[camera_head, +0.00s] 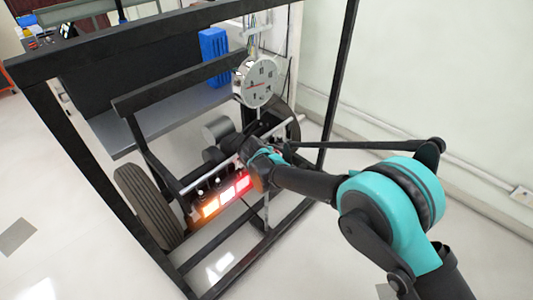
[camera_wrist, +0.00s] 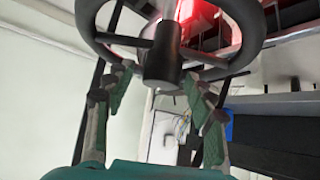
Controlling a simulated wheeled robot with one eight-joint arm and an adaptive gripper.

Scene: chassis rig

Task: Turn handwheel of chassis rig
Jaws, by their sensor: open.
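The handwheel (camera_wrist: 248,42) fills the top of the wrist view, a dark round rim with spokes. Its dark, cylindrical hub (camera_wrist: 162,62) points toward my camera. My gripper (camera_wrist: 157,80) is open, with one green-padded finger on each side of the hub's near end. Gaps show between the fingers and the hub, and I see no contact. In the head view my gripper (camera_head: 264,160) is at the front of the chassis rig (camera_head: 140,128), beside the lit panel. The handwheel is not clearly visible there, as my arm covers that area.
A round dial gauge (camera_head: 257,81) hangs above my gripper. Glowing red and orange lamps (camera_head: 227,195) sit just left of it. Black frame posts and bars (camera_head: 80,150) surround the rig, with a tyre (camera_head: 150,205) at lower left. The floor at right is clear up to the wall.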

